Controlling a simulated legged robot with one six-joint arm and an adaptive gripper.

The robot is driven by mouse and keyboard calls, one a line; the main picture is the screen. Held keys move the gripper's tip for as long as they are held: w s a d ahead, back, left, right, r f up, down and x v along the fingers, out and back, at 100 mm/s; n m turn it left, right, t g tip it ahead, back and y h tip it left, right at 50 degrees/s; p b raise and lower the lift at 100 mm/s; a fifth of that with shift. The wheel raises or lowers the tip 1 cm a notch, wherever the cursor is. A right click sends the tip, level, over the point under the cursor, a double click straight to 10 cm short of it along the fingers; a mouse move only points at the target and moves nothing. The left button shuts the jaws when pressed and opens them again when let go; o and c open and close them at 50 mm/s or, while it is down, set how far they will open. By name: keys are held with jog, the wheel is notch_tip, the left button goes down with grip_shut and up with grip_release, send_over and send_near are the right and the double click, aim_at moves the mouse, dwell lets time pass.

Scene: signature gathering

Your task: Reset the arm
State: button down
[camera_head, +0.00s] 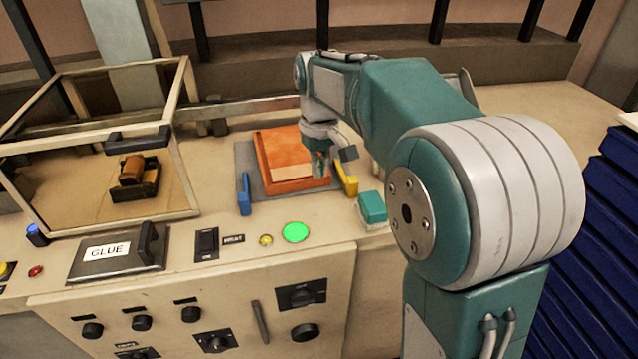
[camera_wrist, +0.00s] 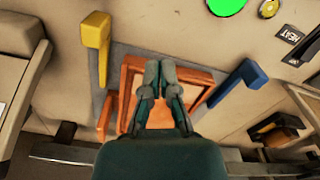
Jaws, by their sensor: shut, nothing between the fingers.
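My teal and white arm (camera_head: 415,95) reaches from the right over the console in the head view, bent down at the wrist. My gripper (camera_head: 320,170) is above the right part of an orange tray (camera_head: 268,180). In the wrist view my gripper (camera_wrist: 160,68) is shut and empty, its fingertips together over the orange tray (camera_wrist: 132,78). Whether the fingertips touch the tray, I cannot tell.
A blue handle (camera_head: 244,194) and a yellow handle (camera_head: 346,180) flank the tray. A teal-topped block (camera_head: 372,207) stands to the right. A green lit button (camera_head: 296,232) and the GLUE box (camera_head: 118,252) are in front. A framed glass case (camera_head: 188,150) stands left.

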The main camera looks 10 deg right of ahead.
jog(key=s+d+r+m+t, duration=0.1)
jog(key=s+r+t, duration=0.1)
jog(key=s, duration=0.5)
jog(key=s+d+r+m+t, duration=0.1)
jog(key=s+r, duration=0.2)
jog(key=s, duration=0.4)
jog(key=s+f+m+t, duration=0.2)
jog(key=s+f, duration=0.3)
jog(key=s, duration=0.5)
jog(key=shift+s+d+t, duration=0.15)
jog(key=shift+t, duration=0.15)
